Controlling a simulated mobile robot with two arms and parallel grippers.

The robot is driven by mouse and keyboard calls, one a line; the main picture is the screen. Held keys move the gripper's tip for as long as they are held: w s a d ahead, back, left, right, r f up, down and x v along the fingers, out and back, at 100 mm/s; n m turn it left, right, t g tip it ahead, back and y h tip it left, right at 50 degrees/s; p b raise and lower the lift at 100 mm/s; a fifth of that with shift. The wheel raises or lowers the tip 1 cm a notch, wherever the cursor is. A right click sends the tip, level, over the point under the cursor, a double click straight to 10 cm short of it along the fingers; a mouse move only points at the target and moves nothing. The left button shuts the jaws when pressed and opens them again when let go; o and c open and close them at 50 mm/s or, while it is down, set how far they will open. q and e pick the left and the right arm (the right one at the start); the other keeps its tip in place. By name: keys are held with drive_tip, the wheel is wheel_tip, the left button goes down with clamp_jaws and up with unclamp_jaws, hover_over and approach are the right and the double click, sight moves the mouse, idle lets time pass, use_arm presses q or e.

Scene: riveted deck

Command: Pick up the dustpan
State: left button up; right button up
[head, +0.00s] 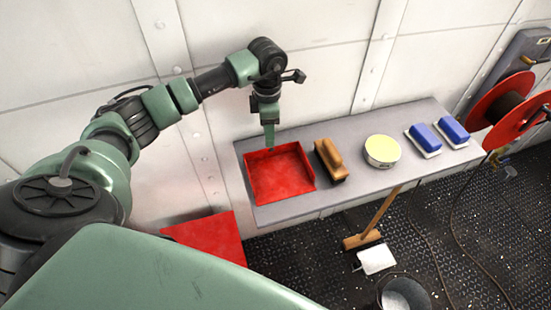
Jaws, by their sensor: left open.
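The red dustpan (282,176) lies on the left end of the grey shelf (345,193), with raised walls around a flat floor. My left gripper (269,138) points down at the dustpan's back edge. Its jaws are open, seen nearly edge-on. The fingertips are at or just above the back wall; I cannot tell whether they touch it. My right gripper is not in view.
A wooden brush (330,159) stands close to the dustpan's right. Further right are a round yellow-topped tub (382,150) and two blue-and-white blocks (425,138). A broom (370,225) leans at the shelf front, near a bucket (402,294). The wall is close behind.

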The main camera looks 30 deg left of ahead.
use_arm(q)
clamp_jaws()
idle(1.3)
